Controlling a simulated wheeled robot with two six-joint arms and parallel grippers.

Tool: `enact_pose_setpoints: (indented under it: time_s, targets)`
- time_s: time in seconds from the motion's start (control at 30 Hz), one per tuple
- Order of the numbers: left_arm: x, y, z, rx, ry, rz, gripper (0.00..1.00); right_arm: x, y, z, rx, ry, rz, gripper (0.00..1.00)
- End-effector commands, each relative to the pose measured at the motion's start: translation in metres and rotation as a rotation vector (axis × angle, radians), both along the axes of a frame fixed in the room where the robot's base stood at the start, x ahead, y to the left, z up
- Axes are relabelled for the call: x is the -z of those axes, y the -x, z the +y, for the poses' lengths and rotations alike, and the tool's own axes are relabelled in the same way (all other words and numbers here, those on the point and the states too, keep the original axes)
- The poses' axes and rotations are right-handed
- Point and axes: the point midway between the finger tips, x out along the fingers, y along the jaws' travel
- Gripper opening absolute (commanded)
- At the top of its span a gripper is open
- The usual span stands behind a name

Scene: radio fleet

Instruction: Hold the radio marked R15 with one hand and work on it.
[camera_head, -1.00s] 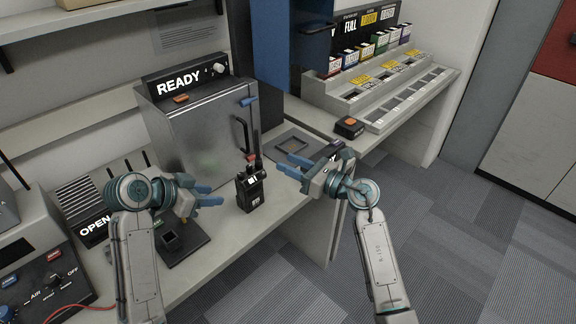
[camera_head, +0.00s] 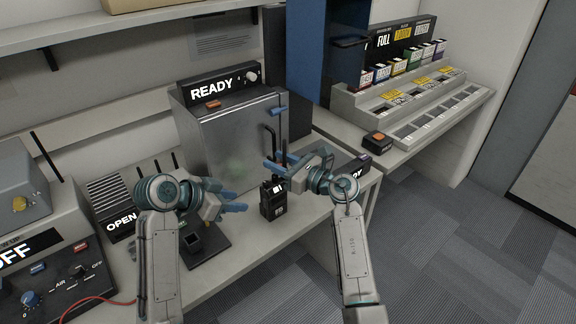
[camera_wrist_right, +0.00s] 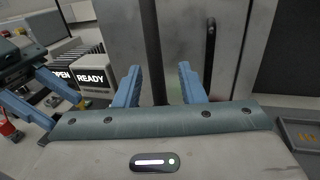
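A black handheld radio (camera_head: 272,203) stands upright on the bench in front of the metal cabinet; its small pale label is too small to read. My right gripper (camera_head: 276,165) is open, at the radio's upper end in the head view; I cannot tell whether it touches. In the right wrist view its blue fingers (camera_wrist_right: 159,88) are apart, with a dark upright strip behind the gap that I cannot identify. My left gripper (camera_head: 234,197) is open and empty, left of the radio. It also shows at the left of the right wrist view (camera_wrist_right: 38,98).
The metal cabinet (camera_head: 232,140) marked READY stands behind the radio. A dark stand (camera_head: 203,246) is below my left gripper. A control panel (camera_head: 62,275) with a red cable is at left. A rack of coloured boxes (camera_head: 410,105) and an orange-topped block (camera_head: 378,139) are at right.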

Motion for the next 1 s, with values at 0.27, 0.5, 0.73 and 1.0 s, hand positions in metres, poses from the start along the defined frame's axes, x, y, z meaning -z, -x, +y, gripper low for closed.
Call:
enact_pose_setpoints:
  time_s: [0.27, 0.5, 0.73, 1.0]
  targets:
    - [0.0, 0.0, 0.0, 0.0, 0.0, 0.0, 0.36, 0.0, -0.0008, 0.0008, 0.0, 0.0, 0.0, 0.36]
    - [0.0, 0.0001, -0.0001, 0.0, 0.0, 0.0, 0.36, 0.0, -0.0007, 0.0007, 0.0, 0.0, 0.0, 0.0]
    - [0.0, 0.0, 0.0, 0.0, 0.0, 0.0, 0.36, 0.0001, -0.0006, 0.0006, 0.0, 0.0, 0.0, 0.0]
    - [0.0, 0.0, 0.0, 0.0, 0.0, 0.0, 0.36, 0.0003, -0.0006, 0.0006, 0.0, -0.001, 0.001, 0.0]
